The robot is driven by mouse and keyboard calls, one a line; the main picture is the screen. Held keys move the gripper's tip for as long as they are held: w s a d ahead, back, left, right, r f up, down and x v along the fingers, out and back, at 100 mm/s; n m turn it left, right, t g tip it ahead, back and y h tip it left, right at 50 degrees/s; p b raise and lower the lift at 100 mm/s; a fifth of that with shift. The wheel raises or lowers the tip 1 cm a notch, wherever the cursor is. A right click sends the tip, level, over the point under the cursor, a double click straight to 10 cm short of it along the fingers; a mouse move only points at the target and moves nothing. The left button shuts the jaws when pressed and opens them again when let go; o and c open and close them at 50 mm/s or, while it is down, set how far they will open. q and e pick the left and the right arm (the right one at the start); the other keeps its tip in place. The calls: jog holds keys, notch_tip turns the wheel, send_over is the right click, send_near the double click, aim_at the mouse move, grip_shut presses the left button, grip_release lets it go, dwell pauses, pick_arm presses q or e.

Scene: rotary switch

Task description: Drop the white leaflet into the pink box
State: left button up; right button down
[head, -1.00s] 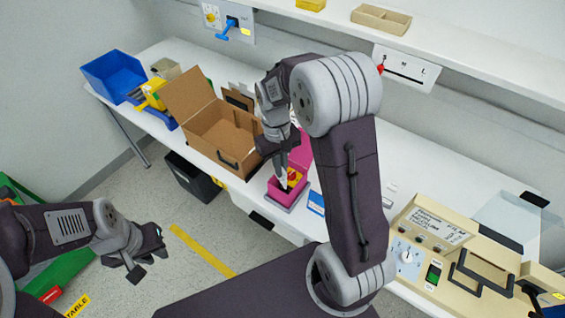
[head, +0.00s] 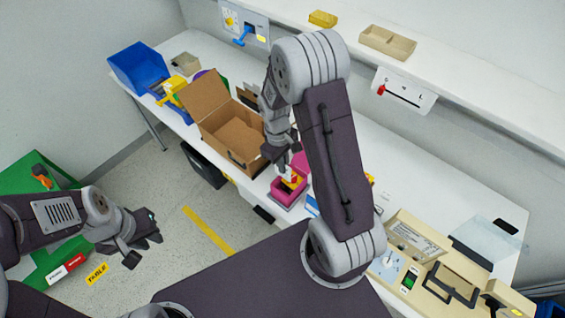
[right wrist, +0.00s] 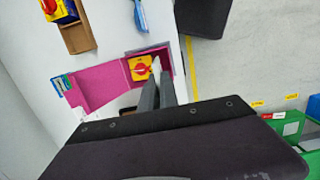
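The pink box (head: 283,196) stands open near the table's front edge, its pink lid raised. It also shows in the right wrist view (right wrist: 95,87). A yellow and red rotary switch (right wrist: 140,68) sits inside it. My right gripper (head: 288,166) points down over the box. In the right wrist view its fingertips (right wrist: 157,76) are close together with the small white leaflet (right wrist: 156,64) at their tips, over the box's compartment beside the switch. The leaflet is mostly hidden by the fingers. My left gripper (head: 143,243) is open and empty, away from the table.
An open cardboard box (head: 232,138) stands left of the pink box. A blue bin (head: 139,68) is at the table's far left. A beige device with a handle (head: 440,270) is at the right. A shelf (head: 460,85) runs along the wall behind.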

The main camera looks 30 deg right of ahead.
jog(key=shift+r, duration=0.15)
notch_tip(320, 180, down, 11)
jog(key=b, duration=0.7)
jog(key=c, duration=1.5)
grip_release()
jog(key=shift+c, duration=0.2)
jog(key=shift+r, duration=0.1)
notch_tip(320, 180, up, 8)
jog(key=p, duration=0.7)
